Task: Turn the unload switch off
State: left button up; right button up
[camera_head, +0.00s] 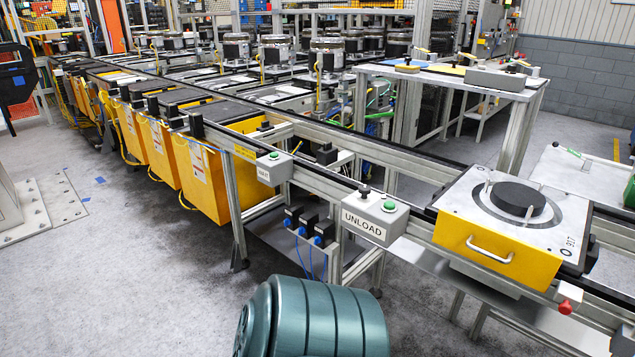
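The unload switch box (394,219) is a grey box on the front rail of the conveyor, with a white "UNLOAD" label (363,224) on its face. A black knob (364,192) stands on its top left, and a green button (389,205) is on its top right. I cannot tell from this view which position the knob is in. Neither of my grippers is in view.
A yellow pallet (500,250) with a black disc (518,198) sits on the conveyor right of the box. A similar grey box (276,168) is further left.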

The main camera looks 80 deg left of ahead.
aim_at(364, 189)
jog(key=u, duration=2.3)
